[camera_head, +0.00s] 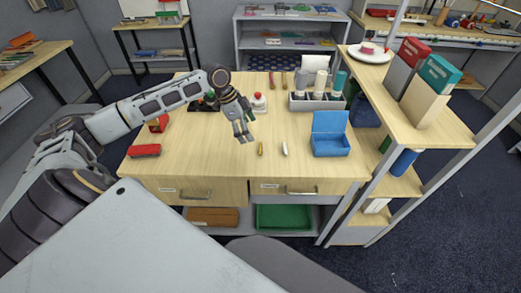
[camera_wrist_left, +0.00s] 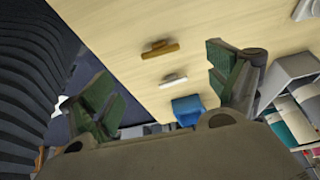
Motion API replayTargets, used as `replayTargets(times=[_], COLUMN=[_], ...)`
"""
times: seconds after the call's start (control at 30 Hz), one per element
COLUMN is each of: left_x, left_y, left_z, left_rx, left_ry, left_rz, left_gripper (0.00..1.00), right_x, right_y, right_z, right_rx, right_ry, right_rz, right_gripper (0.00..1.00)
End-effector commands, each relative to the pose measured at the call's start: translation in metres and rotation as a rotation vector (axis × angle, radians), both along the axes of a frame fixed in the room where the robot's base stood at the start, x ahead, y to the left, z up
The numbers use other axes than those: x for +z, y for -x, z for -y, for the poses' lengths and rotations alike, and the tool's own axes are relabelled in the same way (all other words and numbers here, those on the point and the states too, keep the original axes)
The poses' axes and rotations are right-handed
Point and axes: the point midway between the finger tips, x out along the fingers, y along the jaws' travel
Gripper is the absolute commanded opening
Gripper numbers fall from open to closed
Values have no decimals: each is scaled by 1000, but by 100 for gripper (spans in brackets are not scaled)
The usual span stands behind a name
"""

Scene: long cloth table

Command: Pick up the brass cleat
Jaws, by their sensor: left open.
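The brass cleat (camera_head: 261,149) lies on the wooden table near its front edge. In the left wrist view the brass cleat (camera_wrist_left: 159,50) shows as a golden-brown bar between my two green-padded fingers, beyond them. A similar white cleat (camera_head: 284,149) lies just to its right; this white cleat (camera_wrist_left: 173,81) also shows in the left wrist view. My left gripper (camera_head: 243,138) is open and empty, above the table and a little to the left of the brass cleat, apart from it. My right gripper is not in view.
An open blue box (camera_head: 331,143) stands right of the cleats. A grey divided holder (camera_head: 317,103) with cylinders stands behind it. Red items (camera_head: 145,151) lie at the table's left. A red-topped white object (camera_head: 259,102) stands behind my gripper. A wooden shelf unit (camera_head: 428,127) borders the right.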

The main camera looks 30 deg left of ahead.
Motion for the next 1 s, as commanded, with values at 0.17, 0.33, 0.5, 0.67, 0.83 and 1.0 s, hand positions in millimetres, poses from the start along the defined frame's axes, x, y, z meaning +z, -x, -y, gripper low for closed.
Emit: replayTargets(times=[0.17, 0.33, 0.5, 0.67, 0.83, 1.0], left_x=[-22, -38, -44, -44, -44, -51], left_y=[-5, -8, -9, -9, -9, -12], left_z=[9, 14, 16, 16, 17, 21], left_rx=[-1, 0, -1, -1, -1, -1], left_ry=[1, 1, 0, -1, 0, 1], left_rz=[0, 1, 2, 1, 0, 1], left_gripper=[89, 89, 89, 89, 89, 89], right_x=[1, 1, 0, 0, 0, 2], right_y=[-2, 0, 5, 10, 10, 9], right_z=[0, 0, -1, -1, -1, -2], right_rx=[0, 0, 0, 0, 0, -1], right_ry=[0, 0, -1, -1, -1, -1], right_rz=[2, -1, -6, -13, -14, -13], right_gripper=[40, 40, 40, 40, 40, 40])
